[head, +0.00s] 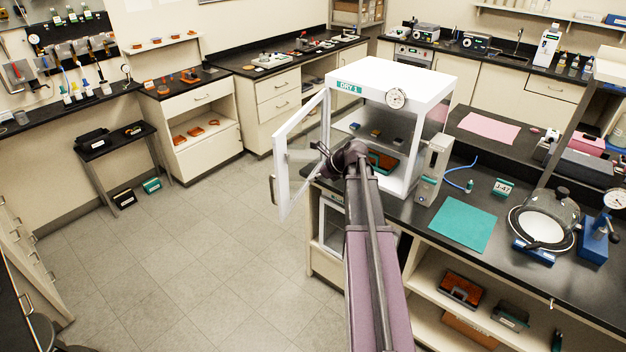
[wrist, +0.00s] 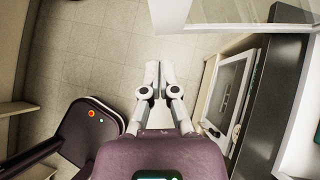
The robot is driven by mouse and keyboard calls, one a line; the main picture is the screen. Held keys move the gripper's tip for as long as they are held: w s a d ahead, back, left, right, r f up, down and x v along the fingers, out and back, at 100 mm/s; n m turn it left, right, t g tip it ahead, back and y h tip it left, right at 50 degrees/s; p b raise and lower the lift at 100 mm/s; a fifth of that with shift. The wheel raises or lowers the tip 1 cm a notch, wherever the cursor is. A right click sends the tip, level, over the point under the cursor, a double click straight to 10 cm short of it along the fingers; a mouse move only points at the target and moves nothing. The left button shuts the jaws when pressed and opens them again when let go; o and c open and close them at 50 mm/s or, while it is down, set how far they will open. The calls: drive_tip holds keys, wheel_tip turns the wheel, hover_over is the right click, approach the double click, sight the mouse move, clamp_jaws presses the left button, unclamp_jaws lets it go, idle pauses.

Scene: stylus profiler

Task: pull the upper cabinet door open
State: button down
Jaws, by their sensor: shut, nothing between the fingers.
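The upper cabinet (head: 420,85) is a white box labelled DRY 1 with a round dial, standing on the black bench. Its white-framed glass door (head: 283,178) stands swung out to the left, well away from the front opening. The door handle (head: 272,190) is at its free outer edge. A pale panel, seemingly part of this door (wrist: 172,14), crosses the top of the wrist view. My gripper (head: 319,147) is at the open front beside the door; contact cannot be told. In the wrist view its fingers (wrist: 152,76) are together and empty.
A lower white-framed cabinet (head: 332,225) sits under the bench, also visible in the wrist view (wrist: 230,90). A grey box (head: 433,170) stands right of the upper cabinet. A teal mat (head: 463,227) lies on the bench. The tiled floor (head: 180,270) at left is clear.

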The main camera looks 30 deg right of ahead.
sight(282, 187)
drive_tip(key=b+x, duration=0.2)
drive_tip(key=x, duration=0.1)
drive_tip(key=r+b+x, duration=0.1)
drive_tip(key=x, duration=0.3)
drive_tip(key=w+b+x, duration=0.1)
drive_tip(key=b+x, duration=0.1)
drive_tip(key=x, duration=0.1)
drive_tip(key=shift+w+a+b, duration=0.2)
drive_tip(key=shift+a+b, duration=0.15)
drive_tip(key=shift+a, duration=0.1)
drive_tip(key=shift+w+a, duration=0.45)
drive_tip(key=shift+w, duration=0.1)
drive_tip(key=shift+d, duration=0.15)
drive_tip(key=shift+w, duration=0.1)
